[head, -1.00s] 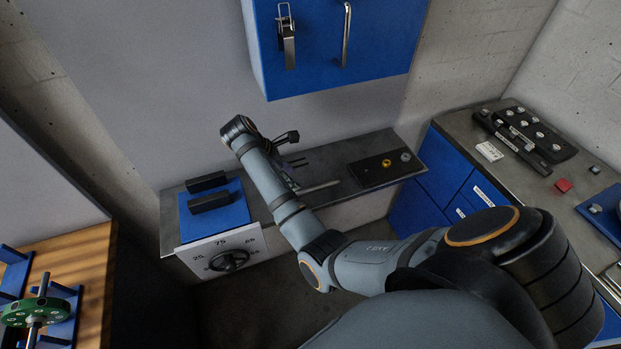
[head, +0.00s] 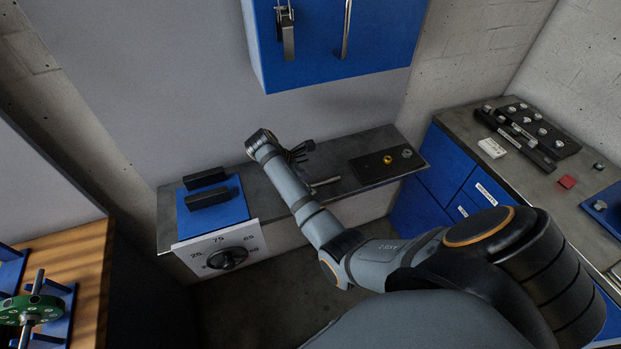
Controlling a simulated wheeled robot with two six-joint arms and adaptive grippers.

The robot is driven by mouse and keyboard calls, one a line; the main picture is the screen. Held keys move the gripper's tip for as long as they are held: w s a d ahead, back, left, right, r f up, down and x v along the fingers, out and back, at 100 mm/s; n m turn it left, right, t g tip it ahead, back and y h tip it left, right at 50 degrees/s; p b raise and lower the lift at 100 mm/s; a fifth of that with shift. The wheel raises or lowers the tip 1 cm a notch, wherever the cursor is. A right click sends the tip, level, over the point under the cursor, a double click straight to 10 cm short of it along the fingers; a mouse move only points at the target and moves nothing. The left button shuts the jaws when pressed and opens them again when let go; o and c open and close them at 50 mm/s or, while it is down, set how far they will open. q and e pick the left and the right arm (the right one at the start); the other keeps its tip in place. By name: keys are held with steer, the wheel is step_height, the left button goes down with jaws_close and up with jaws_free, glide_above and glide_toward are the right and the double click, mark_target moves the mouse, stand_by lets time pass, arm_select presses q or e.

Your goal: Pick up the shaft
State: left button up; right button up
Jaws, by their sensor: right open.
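A short grey metal rod, which looks like the shaft (head: 326,182), lies on the grey bench along the back wall. My arm hides its left end. My right gripper (head: 302,151) is above the bench, a little behind and left of the rod's visible end. Its dark fingers are apart and it looks empty. I cannot tell its height above the rod. My left gripper is out of view.
A blue block with black bars (head: 212,205) and a dial panel (head: 226,256) is left on the bench. A dark plate (head: 372,172) lies right. A blue cabinet (head: 330,45) hangs above. A green rotor (head: 30,308) stands far left. A side bench (head: 470,128) holds parts.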

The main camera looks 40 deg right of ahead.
steer(key=shift+d+f, duration=0.25)
steer(key=shift+f, duration=0.15)
jaws_close()
steer(key=shift+r, duration=0.15)
